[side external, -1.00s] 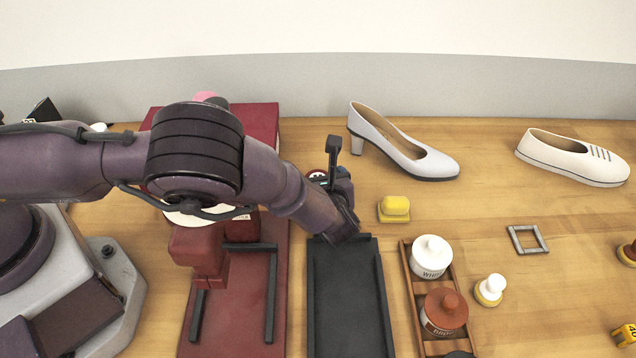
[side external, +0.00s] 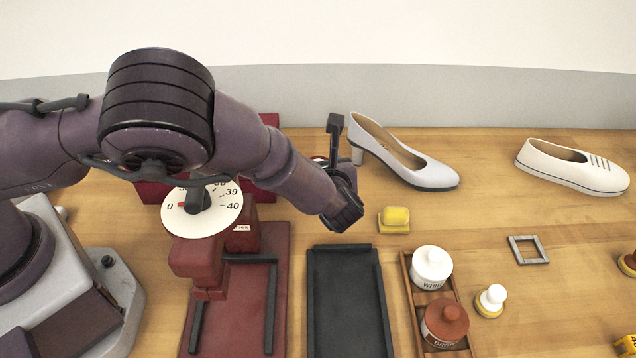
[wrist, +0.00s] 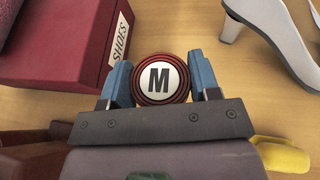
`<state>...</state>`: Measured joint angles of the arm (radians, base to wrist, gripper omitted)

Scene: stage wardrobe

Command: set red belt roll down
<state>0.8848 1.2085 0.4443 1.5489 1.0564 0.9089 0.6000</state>
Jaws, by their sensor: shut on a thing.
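The red belt roll (wrist: 160,92) is round, with a white top face marked M. In the wrist view it sits between the two blue fingers of my gripper (wrist: 162,72), which is shut on it. In the side view my gripper (side external: 342,203) is behind the far end of the black tray (side external: 346,300), left of the yellow sponge-like block. There the roll is almost wholly hidden behind my wrist. The frames do not clearly show how far it is above the wood table.
A dark red box (wrist: 62,45) labelled SHOES stands left of the roll. A heeled shoe (side external: 405,155) stands to the right, with the yellow block (side external: 394,219) nearer. A wooden rack (side external: 412,300) of jars and a red press with a dial (side external: 203,208) flank the tray.

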